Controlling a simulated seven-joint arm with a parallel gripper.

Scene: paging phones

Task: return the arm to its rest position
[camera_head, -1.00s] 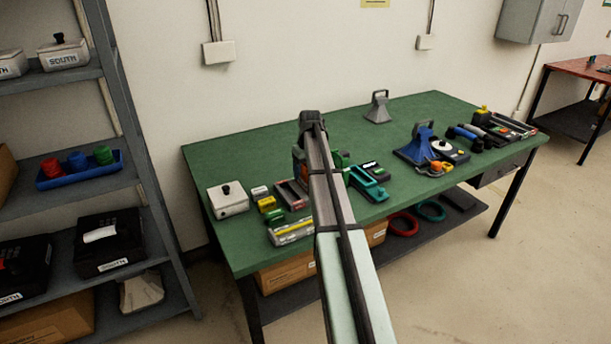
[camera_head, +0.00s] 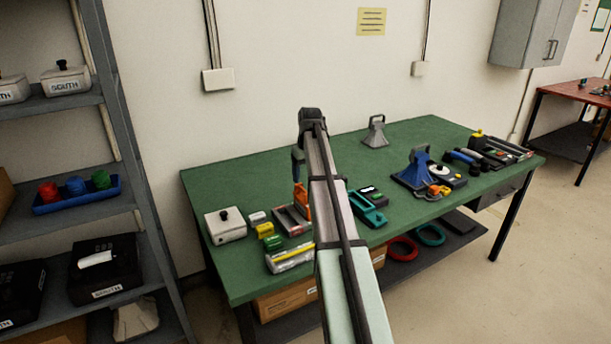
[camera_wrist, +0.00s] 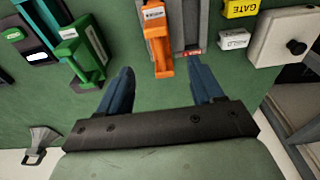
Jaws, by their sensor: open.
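My arm (camera_head: 330,200) stretches out over the green table (camera_head: 225,170) in the head view. My gripper (camera_wrist: 160,68) shows two dark blue fingers spread apart in the wrist view, with nothing held between them. In the head view, part of my gripper (camera_head: 298,160) shows at the left of the arm's far end; the rest is hidden behind the arm. An orange handset-like object (camera_wrist: 158,50) lies ahead of the finger gap; it also shows beside the arm in the head view (camera_head: 302,198). I cannot judge the exact clearance.
A green device (camera_wrist: 82,50) lies left of the fingers in the wrist view. A grey shelf (camera_head: 110,130) is at left. The table's back left is clear.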

